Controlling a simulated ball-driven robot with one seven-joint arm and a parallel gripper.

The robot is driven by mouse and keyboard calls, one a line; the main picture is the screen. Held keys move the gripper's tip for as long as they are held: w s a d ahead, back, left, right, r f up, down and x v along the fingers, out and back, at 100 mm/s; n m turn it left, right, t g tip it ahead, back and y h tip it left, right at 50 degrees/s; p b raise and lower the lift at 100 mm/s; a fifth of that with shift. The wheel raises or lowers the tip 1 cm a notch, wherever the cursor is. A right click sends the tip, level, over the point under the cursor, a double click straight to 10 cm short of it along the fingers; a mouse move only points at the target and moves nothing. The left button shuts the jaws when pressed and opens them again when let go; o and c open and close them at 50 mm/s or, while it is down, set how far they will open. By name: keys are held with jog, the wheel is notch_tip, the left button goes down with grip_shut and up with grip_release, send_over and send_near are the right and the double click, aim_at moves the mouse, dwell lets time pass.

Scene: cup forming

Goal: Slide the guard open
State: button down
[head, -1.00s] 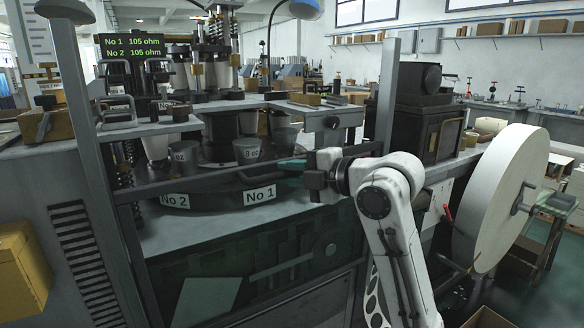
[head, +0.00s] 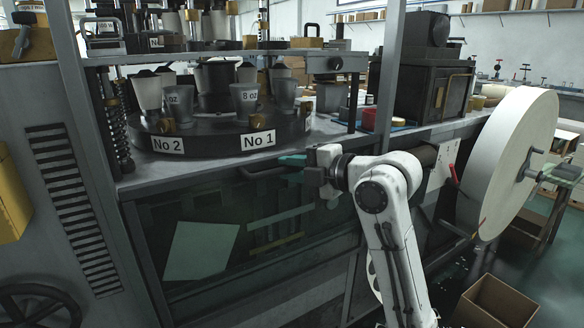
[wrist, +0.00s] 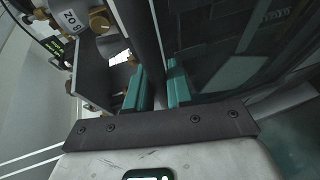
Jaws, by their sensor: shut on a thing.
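The guard (head: 150,235) is a dark, clear-looking panel on the machine's front, below the turntable deck. Its dark bar handle (head: 262,172) sits near its top edge, just under the deck edge. My gripper (head: 291,170) has teal fingers at the right end of this handle. In the wrist view, the teal fingers (wrist: 157,88) stand on either side of a dark bar and are shut on it. The exact contact is partly hidden. The turntable (head: 205,142), labelled No 1 and No 2, shows with nothing across it.
Several grey cups (head: 244,98) stand on the turntable. Grey frame posts (head: 82,125) flank the opening. A large white paper roll (head: 515,160) stands at the right, with an open cardboard box (head: 497,305) on the floor below.

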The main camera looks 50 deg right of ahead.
jog(key=c, duration=1.1)
grip_release()
jog(key=shift+s, duration=0.1)
jog(key=v, duration=1)
jog(key=shift+s+p, duration=0.35)
jog(key=shift+p, duration=0.1)
